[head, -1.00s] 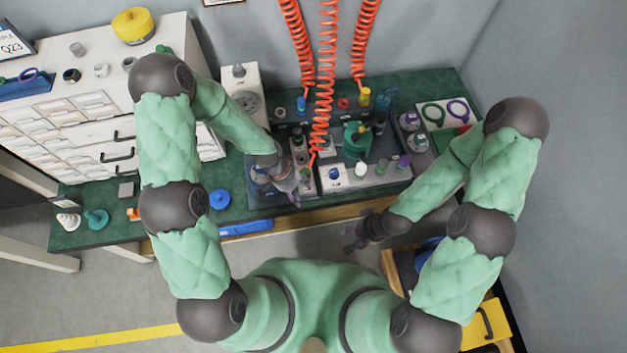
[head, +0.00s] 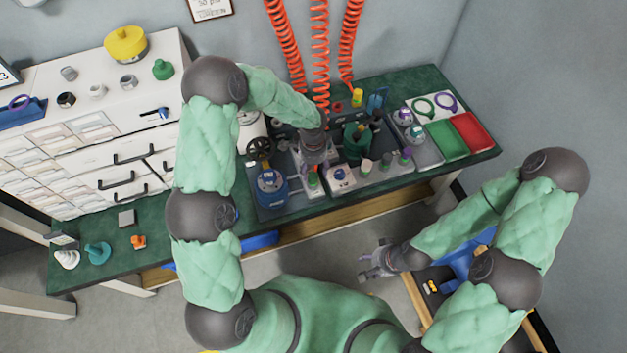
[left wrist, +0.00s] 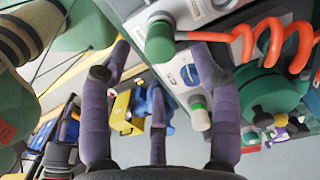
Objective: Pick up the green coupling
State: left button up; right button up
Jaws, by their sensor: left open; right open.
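The green coupling (left wrist: 160,42) shows in the left wrist view as a short green cylinder at the end of an orange coiled hose, against a pale panel. In that picture it lies between the spread fingertips of my left gripper (left wrist: 162,58); I cannot tell whether they touch it. In the head view a bit of green (head: 313,179) shows just below my left gripper (head: 315,165), which hides most of that spot. The left gripper is open. My right gripper (head: 368,266) is open and empty, in front of the bench.
Orange coiled hoses (head: 320,60) hang close behind my left gripper. A blue round device (head: 270,188) stands left of it, and a green round vessel (head: 357,141) right of it. Green (head: 447,140) and red (head: 472,131) trays lie at the bench's right end.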

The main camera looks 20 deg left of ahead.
aim_at(313, 175)
pick_arm(q)
notch_tip(313, 175, down, 5)
jog(key=shift+f+b, duration=0.15)
jog(key=shift+b, duration=1)
grip_shut()
